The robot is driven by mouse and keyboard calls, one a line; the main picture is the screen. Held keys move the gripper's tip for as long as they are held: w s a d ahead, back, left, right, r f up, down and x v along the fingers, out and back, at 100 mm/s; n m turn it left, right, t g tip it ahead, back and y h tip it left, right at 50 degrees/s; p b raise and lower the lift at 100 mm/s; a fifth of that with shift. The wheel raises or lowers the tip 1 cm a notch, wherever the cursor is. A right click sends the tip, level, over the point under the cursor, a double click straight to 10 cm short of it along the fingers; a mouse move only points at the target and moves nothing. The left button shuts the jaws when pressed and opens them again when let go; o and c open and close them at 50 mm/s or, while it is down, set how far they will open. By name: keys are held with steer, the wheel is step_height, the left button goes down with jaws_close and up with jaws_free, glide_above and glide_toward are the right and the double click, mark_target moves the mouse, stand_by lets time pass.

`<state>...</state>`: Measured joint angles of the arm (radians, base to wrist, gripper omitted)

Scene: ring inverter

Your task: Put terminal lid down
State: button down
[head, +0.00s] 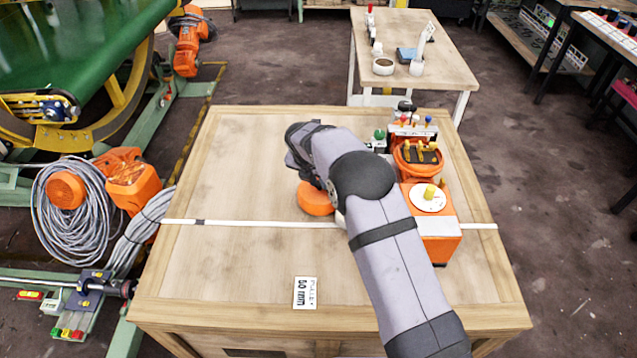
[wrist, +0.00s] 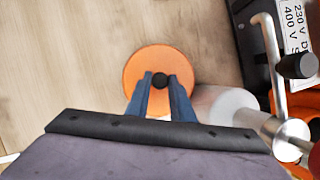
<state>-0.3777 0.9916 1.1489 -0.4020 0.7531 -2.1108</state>
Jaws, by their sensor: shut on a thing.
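The terminal lid is a round orange disc with a small black knob in its middle; it shows in the wrist view (wrist: 146,68) and, partly covered by my arm, in the head view (head: 314,200). My gripper (wrist: 160,82) has its two blue fingers shut on the black knob. In the head view my arm hides the fingers. The lid is over the bare wood of the table, left of the orange machine (head: 438,237). I cannot tell whether it touches the wood. An open round orange housing (head: 402,160) with yellow parts stands on the right.
The wooden table (head: 235,180) is clear on its left side. A white strip (head: 265,223) crosses it, and a printed label (head: 305,293) lies near the front. A bent metal handle (wrist: 272,65) and a metal cylinder (wrist: 225,108) are close right of the gripper in the wrist view.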

steer(key=shift+f, duration=0.55)
steer(key=shift+f, duration=0.15)
steer(key=c, duration=1.5)
jaws_free()
steer(key=shift+c, duration=0.2)
steer(key=b+v, duration=0.1)
steer(key=v, duration=1.1)
steer(key=shift+d, duration=0.1)
